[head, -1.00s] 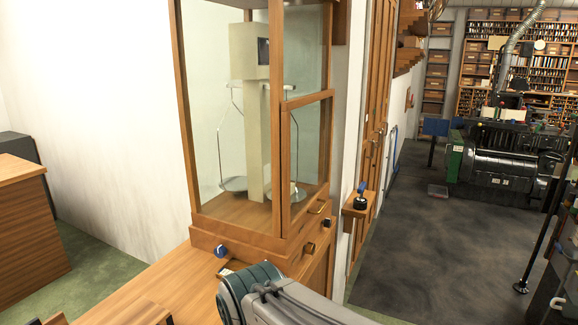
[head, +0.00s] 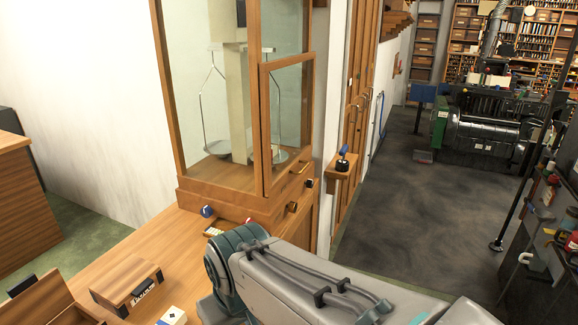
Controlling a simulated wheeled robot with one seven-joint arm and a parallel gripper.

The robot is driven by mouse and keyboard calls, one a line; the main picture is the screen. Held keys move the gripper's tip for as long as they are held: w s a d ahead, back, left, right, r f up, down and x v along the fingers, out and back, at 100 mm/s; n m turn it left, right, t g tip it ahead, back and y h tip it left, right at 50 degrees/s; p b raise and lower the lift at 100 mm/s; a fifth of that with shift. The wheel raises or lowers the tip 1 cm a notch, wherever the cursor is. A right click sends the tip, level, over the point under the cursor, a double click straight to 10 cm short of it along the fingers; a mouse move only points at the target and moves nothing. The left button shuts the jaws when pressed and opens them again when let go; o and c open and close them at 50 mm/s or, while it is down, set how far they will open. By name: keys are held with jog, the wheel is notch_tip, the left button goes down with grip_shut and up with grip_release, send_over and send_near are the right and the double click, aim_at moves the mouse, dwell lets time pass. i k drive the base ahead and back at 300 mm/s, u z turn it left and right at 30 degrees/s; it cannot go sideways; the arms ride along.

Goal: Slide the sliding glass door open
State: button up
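A wooden-framed glass door (head: 288,122) is on the right side of a tall glass case (head: 207,105). Its frame stands low against that side and covers the lower part; there is glass above it. A small brass handle (head: 300,167) shows near the door's bottom edge. A balance with hanging pans (head: 219,147) stands inside, behind glass. My grey and teal arm fills the bottom middle, below and in front of the case. My gripper is out of view, so its fingers and any contact with the door cannot be seen.
The case stands on a wooden bench (head: 150,235). A small wooden box (head: 127,288) and a white block (head: 172,316) lie on it at lower left. A wall shelf (head: 341,172) with a blue-handled stamp is right of the case. Dark floor (head: 400,225) is open at right.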

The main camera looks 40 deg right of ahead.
aim_at(271, 185)
jog(key=k, duration=1.15)
jog(key=z, duration=0.6)
jog(key=i, duration=0.7)
jog(key=z, duration=0.65)
jog(key=i, duration=0.8)
jog(key=u, duration=0.75)
jog(key=i, duration=0.6)
jog(key=u, duration=0.5)
